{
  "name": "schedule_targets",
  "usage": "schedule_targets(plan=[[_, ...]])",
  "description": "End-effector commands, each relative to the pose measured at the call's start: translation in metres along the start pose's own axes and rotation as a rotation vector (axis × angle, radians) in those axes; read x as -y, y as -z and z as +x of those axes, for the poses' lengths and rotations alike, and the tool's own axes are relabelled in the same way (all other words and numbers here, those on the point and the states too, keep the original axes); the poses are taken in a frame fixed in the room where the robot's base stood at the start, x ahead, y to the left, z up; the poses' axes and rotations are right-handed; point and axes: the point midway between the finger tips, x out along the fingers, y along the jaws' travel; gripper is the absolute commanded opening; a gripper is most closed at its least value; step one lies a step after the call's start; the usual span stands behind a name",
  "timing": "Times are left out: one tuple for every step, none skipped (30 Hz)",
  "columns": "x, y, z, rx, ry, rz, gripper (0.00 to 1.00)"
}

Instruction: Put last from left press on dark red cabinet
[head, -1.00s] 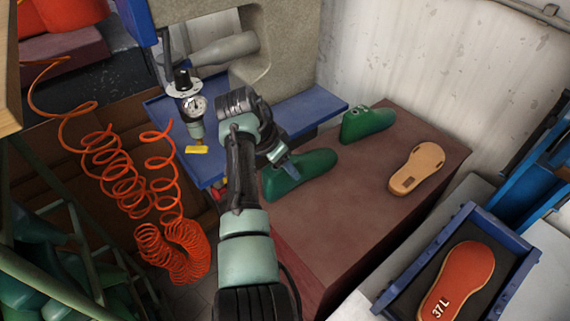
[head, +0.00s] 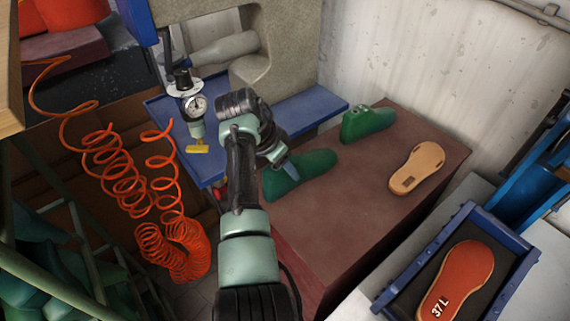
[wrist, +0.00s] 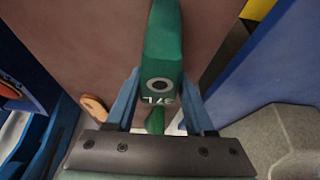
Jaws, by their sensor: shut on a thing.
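A green last (head: 305,172) is held in my gripper (head: 284,166), at the near left part of the dark red cabinet (head: 355,215). The wrist view shows the blue fingers shut on this last (wrist: 163,45), which has a round hole and a partly covered "37L" mark. I cannot tell whether it touches the cabinet top. A second green last (head: 366,123) stands at the back of the cabinet. The left press (head: 290,45), a grey body with a blue table (head: 305,110), stands behind and to the left.
A tan sole (head: 418,168) lies on the cabinet's right part. A blue tray (head: 521,262) with a red "37 L" sole (head: 462,275) is at the lower right. Orange coiled hoses (head: 170,245) hang at left. The cabinet's middle is bare.

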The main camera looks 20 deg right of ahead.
Motion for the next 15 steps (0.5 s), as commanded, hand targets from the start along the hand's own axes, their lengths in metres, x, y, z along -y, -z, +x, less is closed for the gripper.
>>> schedule_targets(plan=[[0.0005,0.0007,-0.0001,-0.003,0.002,0.001,0.00],[0.0005,0.0006,0.0003,-0.003,0.002,0.001,0.00],[0.0005,0.0003,0.0007,-0.003,0.002,0.001,0.00],[0.0005,0.0002,0.0010,-0.003,0.002,0.001,0.00],[0.0005,0.0001,0.0013,-0.003,0.002,0.001,0.00],[0.0005,-0.0001,0.0018,-0.003,0.002,0.001,0.00],[0.0005,-0.0003,0.0021,-0.003,0.002,0.001,0.00],[0.0005,-0.0004,0.0024,-0.003,0.002,0.001,0.00],[0.0005,-0.0006,0.0028,-0.003,0.002,0.001,0.00],[0.0005,-0.0008,0.0032,-0.003,0.002,0.001,0.00],[0.0005,-0.0009,0.0035,-0.003,0.002,0.001,0.00],[0.0005,-0.0008,0.0033,-0.003,0.002,0.001,0.57],[0.0005,-0.0008,0.0031,-0.003,0.002,0.001,0.62],[0.0005,-0.0008,0.0032,-0.003,0.002,0.001,0.68],[0.0004,-0.0009,0.0033,-0.002,0.002,0.001,0.75]])
